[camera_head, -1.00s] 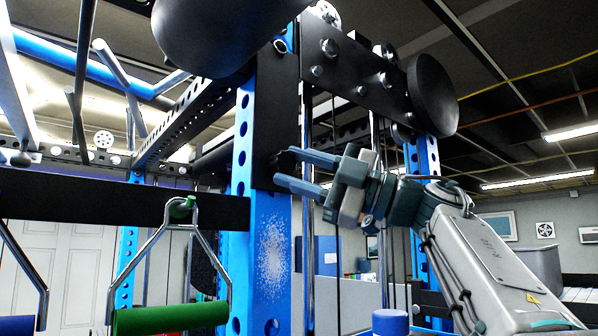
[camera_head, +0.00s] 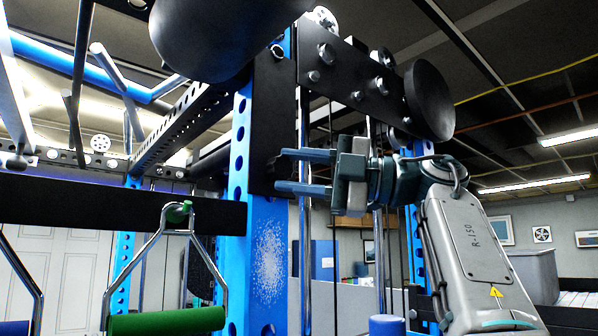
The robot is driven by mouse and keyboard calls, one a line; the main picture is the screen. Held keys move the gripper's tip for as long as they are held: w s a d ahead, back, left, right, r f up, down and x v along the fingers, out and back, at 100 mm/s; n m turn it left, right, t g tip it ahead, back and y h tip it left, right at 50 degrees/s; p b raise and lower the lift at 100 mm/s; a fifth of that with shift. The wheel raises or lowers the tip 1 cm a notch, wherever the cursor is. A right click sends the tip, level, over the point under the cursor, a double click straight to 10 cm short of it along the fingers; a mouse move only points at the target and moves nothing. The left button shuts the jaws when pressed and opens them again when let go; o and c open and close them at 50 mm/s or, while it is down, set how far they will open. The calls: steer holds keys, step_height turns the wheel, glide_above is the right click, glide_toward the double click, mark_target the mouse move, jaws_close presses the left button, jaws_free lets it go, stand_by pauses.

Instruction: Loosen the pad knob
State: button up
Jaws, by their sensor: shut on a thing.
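The pad knob (camera_head: 277,168) is a small dark shape on the black bracket (camera_head: 262,130) of the blue upright. It is hard to make out against the bracket and is partly hidden by the fingertips. My gripper (camera_head: 281,170) comes from the right with its two blue-grey fingers nearly level, one above the other. Its fingertips are at the bracket, shut on the knob with a gap between the fingers. Large round black pads stand above, one at the upper left (camera_head: 213,32) and one at the right (camera_head: 430,100).
A bolted black crossbeam (camera_head: 345,75) runs above my gripper. Vertical steel rods (camera_head: 305,250) stand just below and behind the fingers. A handle with a green grip (camera_head: 167,321) hangs at the lower left. A blue cylinder (camera_head: 387,325) shows at the bottom.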

steer(key=shift+h, duration=0.3)
stand_by(0.5)
steer(key=o, duration=1)
steer(key=shift+d, duration=0.1)
